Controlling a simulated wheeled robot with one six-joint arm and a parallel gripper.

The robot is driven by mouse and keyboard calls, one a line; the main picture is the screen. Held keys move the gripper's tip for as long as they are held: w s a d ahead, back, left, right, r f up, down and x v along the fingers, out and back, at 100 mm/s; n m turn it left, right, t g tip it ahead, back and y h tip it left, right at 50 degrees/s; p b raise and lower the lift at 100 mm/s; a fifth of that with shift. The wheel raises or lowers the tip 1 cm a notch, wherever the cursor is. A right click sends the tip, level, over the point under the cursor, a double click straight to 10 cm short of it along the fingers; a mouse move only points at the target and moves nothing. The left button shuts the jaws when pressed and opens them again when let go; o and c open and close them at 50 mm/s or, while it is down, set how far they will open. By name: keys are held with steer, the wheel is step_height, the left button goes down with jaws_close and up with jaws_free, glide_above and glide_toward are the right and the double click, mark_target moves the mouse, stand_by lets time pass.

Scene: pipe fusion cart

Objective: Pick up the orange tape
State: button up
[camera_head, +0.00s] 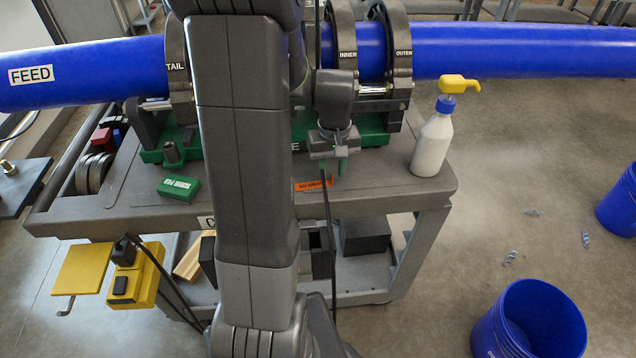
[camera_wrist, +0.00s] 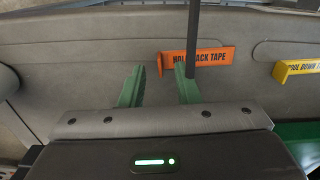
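The orange tape (camera_head: 313,185) lies near the front edge of the grey cart top. In the wrist view the orange tape (camera_wrist: 212,58) shows a label reading "HOLD BACK TAPE", partly covered. My gripper (camera_wrist: 159,86) has two green fingers set well apart with nothing between them. In the head view my gripper (camera_head: 331,169) hangs just above and to the right of the tape. I cannot tell whether they touch.
A yellow tape (camera_wrist: 298,68) is at the right of the wrist view. On the cart top (camera_head: 405,190) stand a white bottle (camera_head: 433,142) with a yellow pump and a green box (camera_head: 178,188). A blue pipe (camera_head: 520,50) runs behind. A blue bucket (camera_head: 530,325) stands on the floor.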

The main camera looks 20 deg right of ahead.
steer(key=shift+f, duration=0.65)
jaws_close()
